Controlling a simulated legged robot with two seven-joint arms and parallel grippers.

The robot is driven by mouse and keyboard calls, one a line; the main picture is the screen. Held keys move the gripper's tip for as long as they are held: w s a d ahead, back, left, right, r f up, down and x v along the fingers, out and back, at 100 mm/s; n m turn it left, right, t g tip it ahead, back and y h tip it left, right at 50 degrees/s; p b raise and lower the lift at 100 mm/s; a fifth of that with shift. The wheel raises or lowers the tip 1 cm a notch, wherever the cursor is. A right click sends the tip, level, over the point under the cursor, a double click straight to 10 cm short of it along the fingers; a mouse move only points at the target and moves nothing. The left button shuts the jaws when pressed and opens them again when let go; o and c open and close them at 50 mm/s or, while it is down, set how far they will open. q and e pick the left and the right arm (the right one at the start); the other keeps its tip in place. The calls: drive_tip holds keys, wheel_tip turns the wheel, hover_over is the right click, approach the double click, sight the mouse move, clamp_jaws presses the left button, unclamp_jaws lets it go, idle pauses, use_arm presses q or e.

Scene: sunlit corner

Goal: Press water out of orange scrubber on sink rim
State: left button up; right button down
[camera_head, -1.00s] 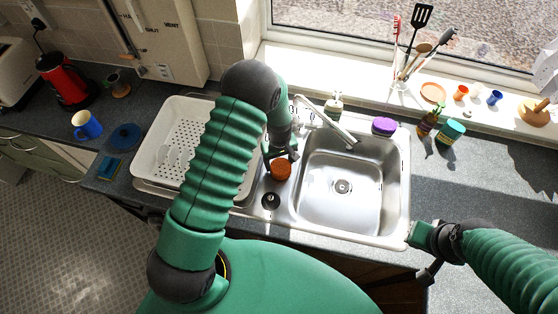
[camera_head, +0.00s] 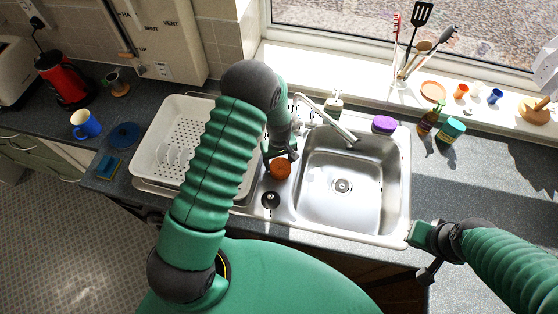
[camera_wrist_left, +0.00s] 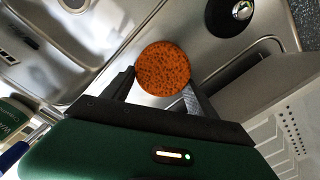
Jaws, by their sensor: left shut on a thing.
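The orange scrubber (camera_head: 280,168) is a round, porous sponge at the left rim of the steel sink (camera_head: 340,190), between the main basin and the small drain bowl. My left gripper (camera_head: 284,156) is above and behind it, shut on it. In the left wrist view the scrubber (camera_wrist_left: 163,68) sits between the two fingers (camera_wrist_left: 160,90), over the flat steel rim. Whether it touches the rim I cannot tell. My right gripper (camera_head: 418,250) is by the front right corner of the sink, away from the scrubber; its fingers do not show clearly.
A white dish rack (camera_head: 178,125) stands left of the sink. The tap (camera_head: 328,118) reaches over the basin from behind. A purple sponge (camera_head: 383,124), a brown bottle (camera_head: 427,122) and a teal-lidded jar (camera_head: 452,130) stand behind and right. The right counter is largely clear.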

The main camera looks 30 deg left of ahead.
use_arm(q)
drive_tip(key=shift+s+f, duration=0.1)
idle(0.4)
wheel_tip(320, 180, up, 7)
drive_tip(key=p, duration=0.5)
idle(0.5)
